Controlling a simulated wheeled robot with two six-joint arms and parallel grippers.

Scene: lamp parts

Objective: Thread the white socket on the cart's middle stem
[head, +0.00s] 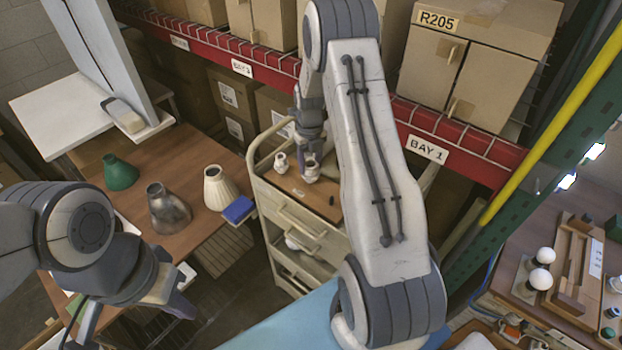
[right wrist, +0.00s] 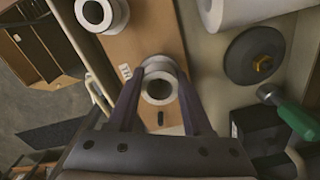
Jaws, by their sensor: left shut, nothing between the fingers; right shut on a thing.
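My right gripper (head: 310,160) is over the cart top, and in the right wrist view its fingers (right wrist: 160,88) are shut on a white socket (right wrist: 162,66). I look down into that socket's round opening. Its held end shows between the fingers in the head view. A second white socket (head: 281,162) stands on the cart's brown board to the left, and it also shows in the right wrist view (right wrist: 97,12). I cannot make out the middle stem; whether the held socket touches it is hidden. My left gripper (head: 180,303) is shut and empty at the lower left, away from the cart.
The beige cart (head: 292,222) has drawers and a rail. A small black piece (right wrist: 160,118) lies near the held socket. A dark disc (right wrist: 253,55) and a green-handled tool (right wrist: 298,120) are to the right.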

